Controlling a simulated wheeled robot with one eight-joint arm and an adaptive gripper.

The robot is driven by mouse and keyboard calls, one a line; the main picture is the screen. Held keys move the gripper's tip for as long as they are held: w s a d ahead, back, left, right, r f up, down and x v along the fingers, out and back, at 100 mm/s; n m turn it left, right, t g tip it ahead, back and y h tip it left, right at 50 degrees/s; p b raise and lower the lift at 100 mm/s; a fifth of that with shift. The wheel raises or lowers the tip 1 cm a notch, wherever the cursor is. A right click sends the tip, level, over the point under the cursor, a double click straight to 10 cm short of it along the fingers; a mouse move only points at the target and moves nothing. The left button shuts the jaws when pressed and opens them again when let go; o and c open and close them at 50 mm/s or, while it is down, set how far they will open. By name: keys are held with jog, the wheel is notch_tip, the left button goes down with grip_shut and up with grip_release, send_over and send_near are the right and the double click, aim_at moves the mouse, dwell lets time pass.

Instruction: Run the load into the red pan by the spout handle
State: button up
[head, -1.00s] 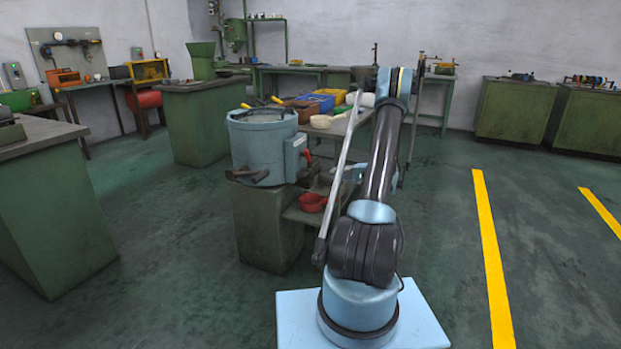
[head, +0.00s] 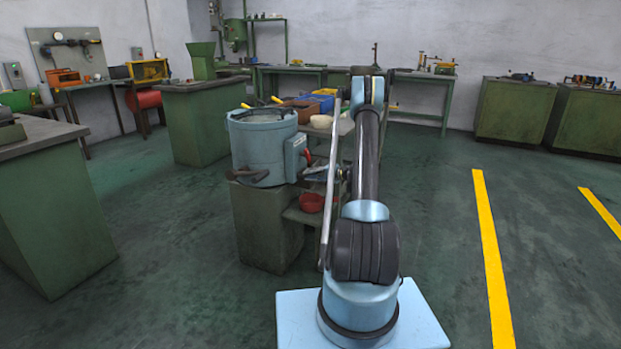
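The blue-grey drum machine (head: 263,140) stands on a green pedestal left of my arm, with a control box on its right side. A dark lever-like piece (head: 246,174) sticks out low on its front; I cannot tell if it is the spout handle. The red pan (head: 312,203) sits on a low shelf to the right of the pedestal. My gripper (head: 318,172) appears small near the drum's right side, above the red pan and apart from it. Its fingers are too small to read. The load inside the drum cannot be made out.
A bench behind the drum holds a yellow bin (head: 326,102), a blue bin and a pale bowl (head: 321,121). A green cabinet (head: 50,210) stands at the left. The floor right of my base is open, with yellow lines (head: 493,260).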

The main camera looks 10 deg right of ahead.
grip_shut()
jog(key=shift+f+v, duration=0.2)
jog(key=shift+v, duration=0.65)
jog(key=shift+f+v, duration=0.15)
jog(key=shift+v, duration=0.75)
grip_release()
jog(key=shift+d, duration=0.1)
jog(key=v, duration=1.2)
